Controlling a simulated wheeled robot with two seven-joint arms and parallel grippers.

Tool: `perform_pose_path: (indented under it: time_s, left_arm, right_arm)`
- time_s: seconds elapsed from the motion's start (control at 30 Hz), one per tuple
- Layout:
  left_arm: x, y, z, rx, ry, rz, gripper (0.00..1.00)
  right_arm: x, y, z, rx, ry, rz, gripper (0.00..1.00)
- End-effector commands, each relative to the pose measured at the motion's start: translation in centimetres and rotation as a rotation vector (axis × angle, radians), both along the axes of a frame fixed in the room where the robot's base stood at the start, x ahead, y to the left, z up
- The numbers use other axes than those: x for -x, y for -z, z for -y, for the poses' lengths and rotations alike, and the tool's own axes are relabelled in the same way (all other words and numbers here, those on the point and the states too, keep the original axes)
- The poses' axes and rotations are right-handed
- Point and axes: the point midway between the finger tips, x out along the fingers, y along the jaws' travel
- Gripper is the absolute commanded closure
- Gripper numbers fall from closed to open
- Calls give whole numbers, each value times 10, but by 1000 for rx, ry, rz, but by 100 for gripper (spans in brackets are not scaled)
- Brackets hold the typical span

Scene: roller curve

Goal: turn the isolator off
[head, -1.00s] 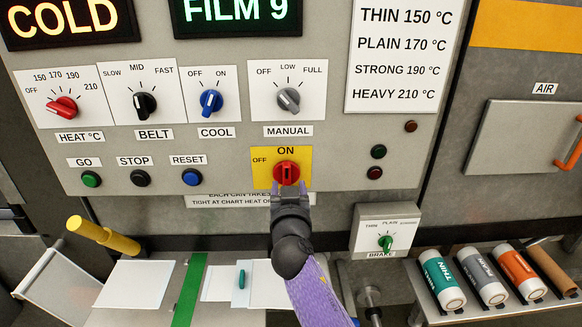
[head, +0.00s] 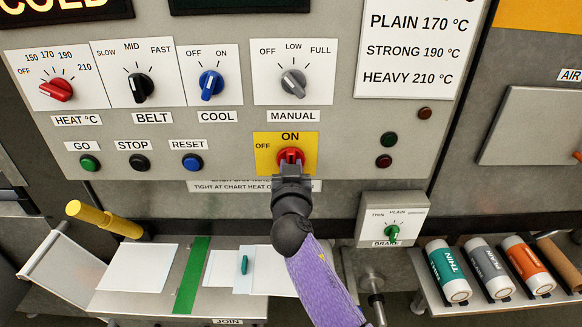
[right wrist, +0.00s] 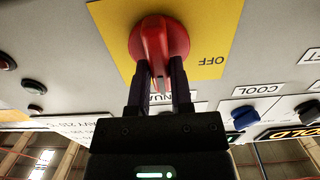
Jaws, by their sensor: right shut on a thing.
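The isolator is a red rotary knob (head: 291,155) on a yellow plate (head: 306,142), with ON above it and OFF to its left. My right gripper (head: 291,172) reaches it from below and covers its lower part. In the right wrist view the red knob (right wrist: 158,40) stands out from the yellow plate (right wrist: 215,35), and the two dark fingers (right wrist: 158,80) are closed on either side of its grip bar. The bar looks in line with ON, not turned toward OFF. My left gripper is not in view.
Above are the heat (head: 56,89), belt (head: 140,87), cool (head: 211,84) and manual (head: 292,84) knobs. GO, STOP and RESET buttons (head: 192,162) are to the left. A brake box (head: 395,212) stands lower right. Below lie a work shelf (head: 220,300) and several rolls (head: 487,272).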

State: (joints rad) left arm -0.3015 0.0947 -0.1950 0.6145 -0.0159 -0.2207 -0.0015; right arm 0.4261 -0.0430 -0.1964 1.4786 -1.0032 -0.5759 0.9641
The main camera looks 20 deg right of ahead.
Motion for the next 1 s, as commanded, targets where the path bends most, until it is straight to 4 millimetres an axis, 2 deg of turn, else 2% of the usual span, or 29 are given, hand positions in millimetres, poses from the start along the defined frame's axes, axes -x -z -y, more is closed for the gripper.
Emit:
perform_pose_path:
  time_s: [0.37,1.0]
  left_arm:
    - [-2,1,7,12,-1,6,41]
    - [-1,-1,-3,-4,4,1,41]
  right_arm:
    - [0,0,-1,93,0,-27,100]
    - [-1,1,-5,652,-1,-186,100]
